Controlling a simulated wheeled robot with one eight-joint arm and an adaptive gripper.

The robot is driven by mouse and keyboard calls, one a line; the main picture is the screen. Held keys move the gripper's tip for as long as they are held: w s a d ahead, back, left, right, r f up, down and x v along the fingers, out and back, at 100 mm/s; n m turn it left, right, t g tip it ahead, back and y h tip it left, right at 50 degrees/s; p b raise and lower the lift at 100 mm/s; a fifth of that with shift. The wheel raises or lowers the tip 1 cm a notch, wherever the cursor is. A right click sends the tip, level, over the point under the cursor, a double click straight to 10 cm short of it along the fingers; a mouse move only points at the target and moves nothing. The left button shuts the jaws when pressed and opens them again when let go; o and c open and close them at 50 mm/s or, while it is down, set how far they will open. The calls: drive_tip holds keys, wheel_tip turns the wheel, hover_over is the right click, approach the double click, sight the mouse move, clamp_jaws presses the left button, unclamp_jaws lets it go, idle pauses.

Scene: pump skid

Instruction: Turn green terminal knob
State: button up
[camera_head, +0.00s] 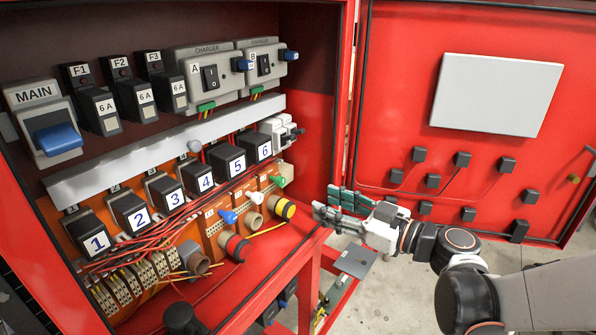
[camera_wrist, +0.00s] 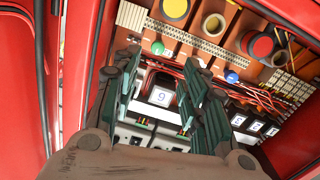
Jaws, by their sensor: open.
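The green terminal knob (camera_head: 278,181) sits on the orange terminal strip at the right end of the cabinet, below the block numbered 6. It also shows in the wrist view (camera_wrist: 157,47), at top centre, seen between and beyond the fingertips. My gripper (camera_head: 325,200) is open and empty, just outside the cabinet's right edge, to the right of the knob and apart from it. In the wrist view my gripper (camera_wrist: 160,60) has its two fingers spread wide. Nothing is between the fingers.
A blue knob (camera_head: 228,216) and a white knob (camera_head: 255,197) are on the same strip. A yellow-ringed round part (camera_head: 281,207) stands near the green knob. Red wires hang left of it. The red cabinet door (camera_head: 395,110) stands open at right. The cabinet floor is partly clear.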

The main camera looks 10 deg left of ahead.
sight(283, 184)
drive_tip(key=x, duration=0.4)
drive_tip(key=b+x, duration=0.1)
drive_tip(key=x, duration=0.4)
drive_tip(key=b+x, duration=0.1)
drive_tip(key=x, duration=0.4)
drive_tip(key=shift+r, duration=0.4)
drive_tip(key=shift+c, duration=0.6)
clamp_jaws()
